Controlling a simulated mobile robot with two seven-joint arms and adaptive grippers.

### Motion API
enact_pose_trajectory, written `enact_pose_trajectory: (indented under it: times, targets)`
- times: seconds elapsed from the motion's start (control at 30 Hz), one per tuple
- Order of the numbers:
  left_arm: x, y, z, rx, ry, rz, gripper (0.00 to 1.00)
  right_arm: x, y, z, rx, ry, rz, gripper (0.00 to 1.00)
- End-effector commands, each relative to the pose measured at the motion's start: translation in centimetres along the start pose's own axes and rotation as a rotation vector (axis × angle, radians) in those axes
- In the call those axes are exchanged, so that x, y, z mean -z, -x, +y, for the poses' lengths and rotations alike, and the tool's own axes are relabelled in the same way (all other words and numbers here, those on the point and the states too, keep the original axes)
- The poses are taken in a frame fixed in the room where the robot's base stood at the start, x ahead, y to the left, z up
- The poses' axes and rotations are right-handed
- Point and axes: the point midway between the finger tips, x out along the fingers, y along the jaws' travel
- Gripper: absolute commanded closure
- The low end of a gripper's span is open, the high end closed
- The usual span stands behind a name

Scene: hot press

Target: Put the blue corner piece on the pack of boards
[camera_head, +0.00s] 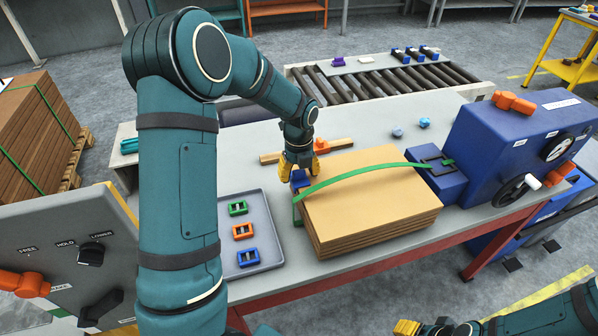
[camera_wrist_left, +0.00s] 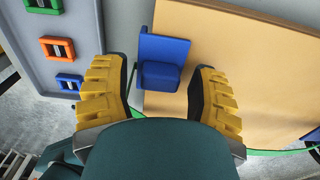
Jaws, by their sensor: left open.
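The pack of boards (camera_head: 375,205) lies on the grey bench with a green strap (camera_head: 350,176) arching over it. The blue corner piece (camera_head: 299,178) is at the pack's left edge, near its far corner, partly hidden by my gripper. In the left wrist view the blue corner piece (camera_wrist_left: 163,62) lies between my fingers and overlaps the edge of the board top (camera_wrist_left: 255,75). My left gripper (camera_head: 300,172) is open, its yellow fingertips on either side of the piece; contact cannot be told. My right gripper (camera_head: 437,328) is cut off at the bottom edge.
A grey tray (camera_head: 262,208) with green, orange and blue buckles stands left of the pack. A blue machine (camera_head: 515,150) with a crank is at the right. A wooden bar (camera_head: 340,144) with an orange piece lies behind the pack. A roller conveyor (camera_head: 390,83) is farther back.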

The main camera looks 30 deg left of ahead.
Motion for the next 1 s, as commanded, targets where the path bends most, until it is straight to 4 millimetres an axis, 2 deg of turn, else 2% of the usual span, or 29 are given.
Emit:
enact_pose_trajectory:
  times: [0.17, 0.6, 0.8, 1.0]
  targets:
    - [-0.1, 1.7, 0.0, 0.003, 0.001, -0.002, 0.41, 0.0, 0.5, -0.2, 0.000, 0.000, -0.002, 0.45]
    - [0.0, 10.2, 0.0, 0.002, 0.001, -0.002, 0.41, 0.3, 2.0, -0.8, -0.001, -0.003, 0.004, 0.45]
    - [0.0, 12.0, 0.0, 0.001, 0.000, -0.001, 0.41, 0.5, 2.3, -0.9, -0.001, -0.005, 0.008, 0.45]
    - [0.0, 12.3, 0.0, 0.000, 0.000, 0.000, 0.41, 0.5, 2.3, -0.9, -0.001, -0.005, 0.008, 0.45]
